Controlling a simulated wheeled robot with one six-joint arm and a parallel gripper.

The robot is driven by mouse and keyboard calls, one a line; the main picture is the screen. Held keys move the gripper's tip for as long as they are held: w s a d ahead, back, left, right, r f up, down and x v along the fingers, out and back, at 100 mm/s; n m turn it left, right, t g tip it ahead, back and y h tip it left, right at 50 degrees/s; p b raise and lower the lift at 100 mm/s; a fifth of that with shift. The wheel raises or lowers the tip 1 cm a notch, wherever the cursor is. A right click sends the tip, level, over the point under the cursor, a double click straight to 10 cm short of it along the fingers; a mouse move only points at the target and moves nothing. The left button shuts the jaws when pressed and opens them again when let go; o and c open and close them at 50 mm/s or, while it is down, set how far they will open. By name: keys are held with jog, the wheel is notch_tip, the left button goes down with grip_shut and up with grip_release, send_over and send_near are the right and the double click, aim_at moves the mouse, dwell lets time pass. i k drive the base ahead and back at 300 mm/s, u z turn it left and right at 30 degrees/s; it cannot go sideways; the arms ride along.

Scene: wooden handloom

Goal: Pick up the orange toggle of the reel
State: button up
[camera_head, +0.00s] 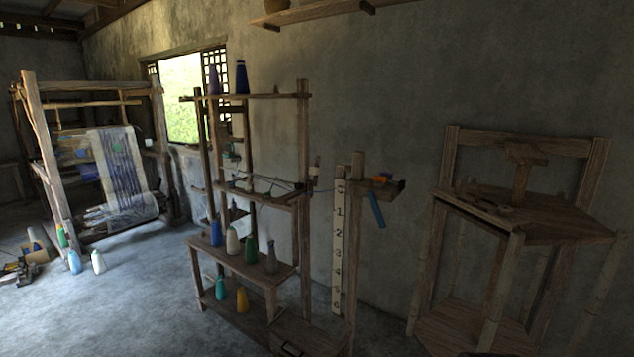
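A small orange-yellow piece (380,179) sits on a little wooden ledge at the top of a post right of centre. It may be the orange toggle, but it is too small to tell its shape. A blue piece lies close beside it, and a blue strip (376,209) hangs down below the ledge. I cannot make out a reel clearly. My gripper is not in view.
The post carries a numbered white scale (339,245). Left of it stands a wooden rack (304,200) with several thread cones. A wooden frame (575,228) stands at right, a handloom (45,150) at far left. Floor (140,310) at front left is clear.

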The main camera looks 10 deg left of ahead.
aim_at(375, 177)
jog(key=z, duration=0.3)
jog(key=k, duration=0.3)
jog(key=u, duration=1.6)
jog(key=i, duration=2)
jog(key=z, duration=0.4)
